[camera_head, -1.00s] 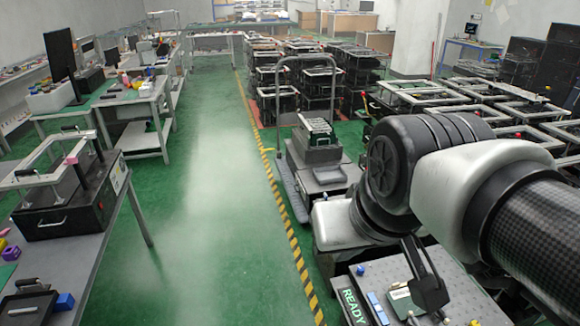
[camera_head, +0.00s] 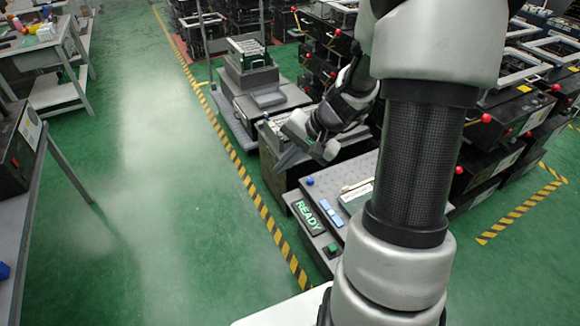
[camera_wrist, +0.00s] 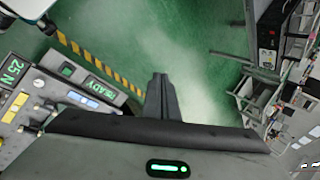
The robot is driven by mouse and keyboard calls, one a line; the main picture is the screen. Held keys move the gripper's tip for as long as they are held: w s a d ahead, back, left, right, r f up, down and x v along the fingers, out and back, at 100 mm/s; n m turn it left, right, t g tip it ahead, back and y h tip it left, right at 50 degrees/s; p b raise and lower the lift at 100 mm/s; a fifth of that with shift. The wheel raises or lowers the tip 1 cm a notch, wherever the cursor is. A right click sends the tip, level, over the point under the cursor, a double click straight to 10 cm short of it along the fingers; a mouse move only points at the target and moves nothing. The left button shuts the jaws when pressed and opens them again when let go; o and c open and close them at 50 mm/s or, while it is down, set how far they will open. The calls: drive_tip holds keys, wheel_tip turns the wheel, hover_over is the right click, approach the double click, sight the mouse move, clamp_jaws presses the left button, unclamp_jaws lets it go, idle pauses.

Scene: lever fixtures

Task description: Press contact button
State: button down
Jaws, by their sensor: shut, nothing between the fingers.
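A green button (camera_head: 332,248) sits on a small dark block at the front corner of the grey fixture panel (camera_head: 352,170), beside a lit READY sign (camera_head: 311,217). In the wrist view, the green button (camera_wrist: 67,70) and the READY sign (camera_wrist: 104,89) lie at the left. I cannot tell for certain that this is the contact button. My gripper (camera_head: 283,166) is beyond the far left corner of the panel, apart from the button and touching nothing I can see. In the wrist view my gripper (camera_wrist: 160,78) has its fingers together and empty, with green floor behind them.
The panel also carries a blue bar (camera_head: 331,212) and a blue knob (camera_head: 310,180). A lit 25 N display (camera_wrist: 13,72) shows in the wrist view. Racks of dark boxes (camera_head: 490,125) stand right. The floor (camera_head: 165,190) left of the striped line is clear.

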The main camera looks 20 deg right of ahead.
drive_tip(key=w+d+f+m+t+b, duration=0.1)
drive_tip(key=d+f+m+b, duration=0.15)
drive_tip(key=d+f, duration=0.5)
drive_tip(key=w+d+f+m+t+b, duration=0.15)
drive_tip(key=d+f+m, duration=0.25)
drive_tip(key=f, duration=0.7)
drive_tip(key=m+t+h+b, duration=0.2)
drive_tip(key=m+b, duration=0.2)
drive_tip(key=m, duration=0.4)
hover_over(335, 249)
wheel_tip(335, 249, down, 19)
drive_tip(key=shift+s+f, duration=0.1)
wheel_tip(335, 249, down, 9)
drive_tip(key=b, duration=0.5)
drive_tip(key=shift+r+b, duration=0.2)
drive_tip(key=shift+b, duration=0.1)
drive_tip(key=shift+f, duration=0.15)
drive_tip(key=shift+f+b, duration=0.3)
drive_tip(key=shift+b, duration=0.1)
drive_tip(key=shift+f+h+b, duration=0.3)
drive_tip(key=shift+f+b, duration=0.15)
drive_tip(key=shift+f, duration=0.05)
drive_tip(key=shift+r, duration=0.1)
drive_tip(key=shift+r+p, duration=0.65)
drive_tip(key=shift+r, duration=0.2)
